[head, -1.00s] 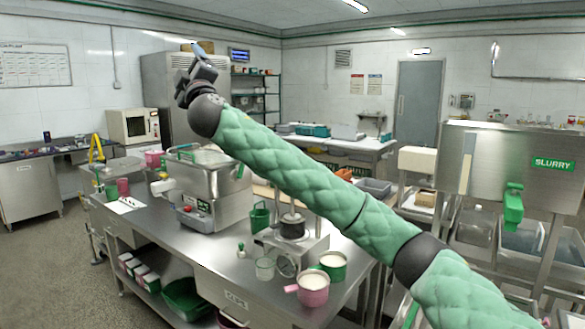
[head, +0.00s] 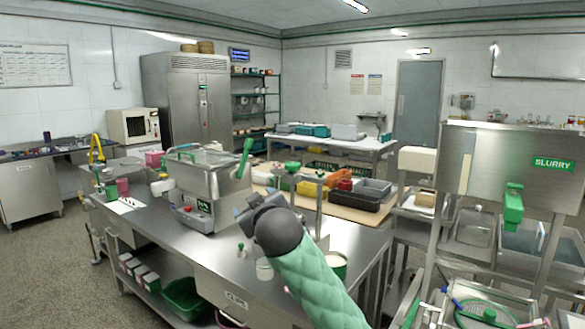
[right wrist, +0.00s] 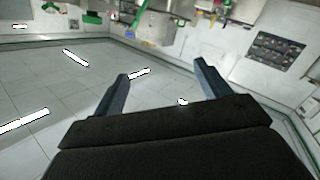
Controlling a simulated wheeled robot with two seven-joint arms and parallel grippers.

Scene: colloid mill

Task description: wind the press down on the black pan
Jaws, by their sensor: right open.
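The press stands at the front of the steel bench. Its green top handle (head: 293,167) and upright post (head: 319,205) show above and behind my right arm. The black pan and the lower press are hidden behind that arm in the head view. My right gripper (head: 246,205) is raised to the left of the press, apart from the handle. The right wrist view shows its two fingers (right wrist: 162,72) spread with nothing between them, the ceiling and walls behind. My left gripper is out of view.
A steel mill (head: 205,185) with a green lever (head: 245,158) stands to the left. A glass beaker (head: 264,268) and a green pot (head: 335,268) are near the bench's front edge. The bench's left end has some free room.

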